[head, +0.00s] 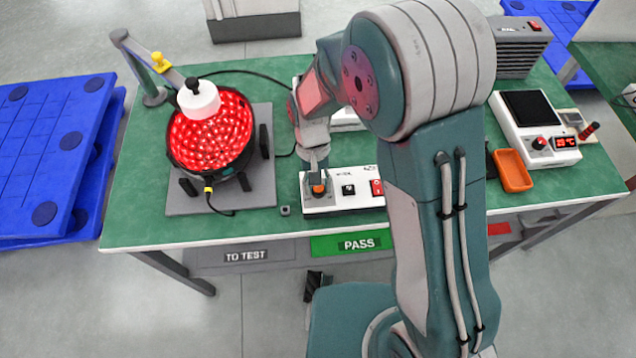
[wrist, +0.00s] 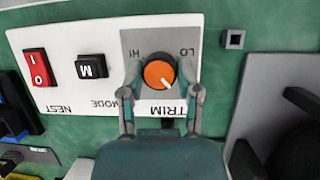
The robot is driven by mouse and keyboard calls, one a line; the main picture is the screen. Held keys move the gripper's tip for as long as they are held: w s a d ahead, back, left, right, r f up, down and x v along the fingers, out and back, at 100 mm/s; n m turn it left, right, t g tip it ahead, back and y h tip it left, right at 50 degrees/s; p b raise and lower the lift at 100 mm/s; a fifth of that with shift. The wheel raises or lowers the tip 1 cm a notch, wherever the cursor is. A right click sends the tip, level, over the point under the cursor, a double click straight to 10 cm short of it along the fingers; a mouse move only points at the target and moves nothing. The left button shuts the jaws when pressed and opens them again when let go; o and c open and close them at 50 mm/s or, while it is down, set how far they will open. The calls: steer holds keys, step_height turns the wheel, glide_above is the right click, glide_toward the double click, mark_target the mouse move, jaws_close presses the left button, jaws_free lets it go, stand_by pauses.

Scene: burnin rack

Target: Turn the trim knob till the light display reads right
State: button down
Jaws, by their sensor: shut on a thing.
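The trim knob (wrist: 159,74) is orange with a white pointer line, on a grey panel marked HI, LO and TRIM. In the wrist view the pointer aims down and to the right. My gripper (wrist: 160,90) has one finger on each side of the knob and is shut on it. The knob also shows in the head view (head: 318,188), under my gripper (head: 317,180). The white control box (head: 340,203) also carries a black mode switch (wrist: 91,65) and a red switch (wrist: 39,67). The round light (head: 210,132) glows red all over on its grey base. No reading on the control box shows.
A white cap (head: 198,97) sits over the light, near a post with a yellow knob (head: 159,62). A soldering-type station (head: 536,128) with a red display and an orange tray (head: 512,171) stand at right.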

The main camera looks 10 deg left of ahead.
steer(key=shift+a+n, duration=0.1)
steer(key=shift+n, duration=0.2)
steer(key=shift+c, duration=1.5)
jaws_free()
steer(key=shift+w+r, duration=0.1)
steer(key=v, duration=1.1)
steer(key=shift+a+r, duration=0.25)
steer(key=shift+a, duration=0.05)
steer(key=shift+w, duration=0.15)
